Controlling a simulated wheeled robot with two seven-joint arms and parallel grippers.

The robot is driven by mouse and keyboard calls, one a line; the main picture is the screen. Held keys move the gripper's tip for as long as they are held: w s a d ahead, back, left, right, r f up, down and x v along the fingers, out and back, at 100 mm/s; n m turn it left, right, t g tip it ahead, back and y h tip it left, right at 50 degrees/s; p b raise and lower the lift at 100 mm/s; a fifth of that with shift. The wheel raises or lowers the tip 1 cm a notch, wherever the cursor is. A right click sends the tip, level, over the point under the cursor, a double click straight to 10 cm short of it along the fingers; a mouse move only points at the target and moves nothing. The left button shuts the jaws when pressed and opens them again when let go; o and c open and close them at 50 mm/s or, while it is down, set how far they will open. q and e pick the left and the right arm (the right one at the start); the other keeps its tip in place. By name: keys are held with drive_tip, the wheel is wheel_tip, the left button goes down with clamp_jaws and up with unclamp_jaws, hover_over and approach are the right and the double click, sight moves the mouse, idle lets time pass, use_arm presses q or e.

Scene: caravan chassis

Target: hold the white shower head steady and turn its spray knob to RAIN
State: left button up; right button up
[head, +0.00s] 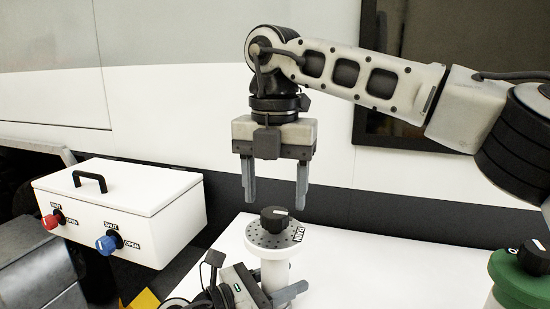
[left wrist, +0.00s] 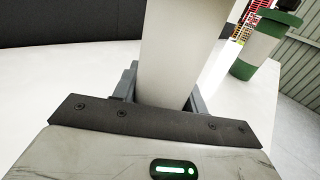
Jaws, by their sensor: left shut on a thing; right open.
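The white shower head (head: 274,262) stands upright on the white table, its grey dotted face turned up. A black spray knob (head: 274,219) with a small white mark sits at the middle of that face. Lettering that seems to read RAIN (head: 297,235) is on the rim at right. My left gripper (head: 272,293) is shut on the shower head's stem below the face. In the left wrist view the pale stem (left wrist: 186,55) rises between its fingers. My right gripper (head: 276,194) is open and empty, fingers pointing down, just above the knob. The stem's foot is hidden.
A white box (head: 120,205) with a black handle, a red knob (head: 53,220) and a blue knob (head: 109,243) is at left. A green and white container (head: 520,278) stands at right, also in the left wrist view (left wrist: 262,45). The table (head: 365,265) between is clear.

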sight(274, 212)
wheel_tip(274, 212, up, 9)
drive_tip(key=shift+r, duration=0.15)
idle(0.4)
use_arm(q)
drive_tip(key=o, duration=1.1)
drive_tip(key=v, duration=1.2)
